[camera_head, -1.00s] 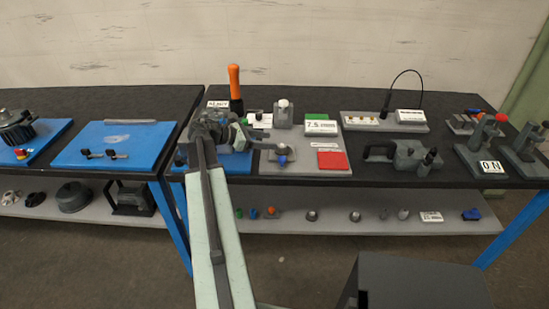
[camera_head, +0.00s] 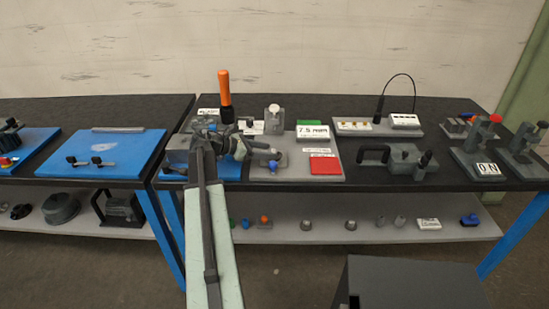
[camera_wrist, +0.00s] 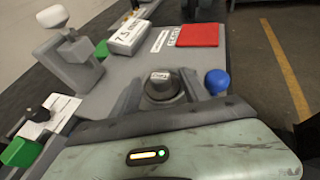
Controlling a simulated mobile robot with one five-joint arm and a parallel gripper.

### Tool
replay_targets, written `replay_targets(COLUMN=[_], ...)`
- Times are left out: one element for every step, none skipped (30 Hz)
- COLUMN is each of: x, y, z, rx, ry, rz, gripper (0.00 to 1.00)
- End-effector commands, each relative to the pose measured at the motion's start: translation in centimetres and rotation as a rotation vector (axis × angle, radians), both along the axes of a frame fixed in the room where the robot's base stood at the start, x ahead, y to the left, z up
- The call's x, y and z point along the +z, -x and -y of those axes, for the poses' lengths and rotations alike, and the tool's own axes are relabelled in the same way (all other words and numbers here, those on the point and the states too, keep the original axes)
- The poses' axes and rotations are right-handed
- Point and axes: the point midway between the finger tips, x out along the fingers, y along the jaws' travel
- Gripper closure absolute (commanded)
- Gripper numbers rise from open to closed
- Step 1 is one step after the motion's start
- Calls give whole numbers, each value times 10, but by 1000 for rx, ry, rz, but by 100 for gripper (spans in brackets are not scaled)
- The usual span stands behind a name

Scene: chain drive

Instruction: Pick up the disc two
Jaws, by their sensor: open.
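No part in view carries a readable "disc two" label, so I cannot tell for sure which one it is. A round dark grey piece with small markings on top (camera_wrist: 161,84) is in the middle of the wrist view. My gripper (camera_head: 276,154) reaches right over the near part of the grey board (camera_head: 325,172) in the head view. In the wrist view its dark jaws appear to stand apart on both sides of the round piece, with no visible grip on it. A blue ball (camera_wrist: 217,82) is just right of the jaws. My gripper partly hides this area in the head view.
A red pad (camera_head: 326,167), a "7.5 mm" block (camera_head: 312,132) and a grey stand with a white knob (camera_head: 273,118) are on the board. An orange-handled tool (camera_head: 224,95) stands behind my arm. A dark clamp-like device (camera_head: 405,157) is to the right.

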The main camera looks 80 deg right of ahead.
Motion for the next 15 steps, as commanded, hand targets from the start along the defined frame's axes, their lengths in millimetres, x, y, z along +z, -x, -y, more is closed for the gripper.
replay_targets(x=[-8, -9, -9, -9, -9, -8, -8, -8, -8, -8, -8, -8, -7, -8, -8], y=[4, 7, 9, 9, 9, 9, 9, 9, 9, 9, 8, 8, 8, 8, 8], z=[5, 7, 8, 8, 8, 8, 8, 8, 8, 8, 8, 8, 8, 8, 8], rx=[-3, -5, -5, -6, -5, -5, -4, -4, -4, -4, -4, -4, -4, -4, -4], ry=[0, 0, 0, 0, 0, 0, 0, 0, 0, 0, 0, 0, 0, 0, 0], rz=[0, 0, 0, 0, 0, 0, 0, 0, 0, 0, 0, 0, 0, 0, 0], gripper=[47, 47, 47, 47, 47, 47, 47, 47, 49, 58, 66, 77, 86, 94, 100])
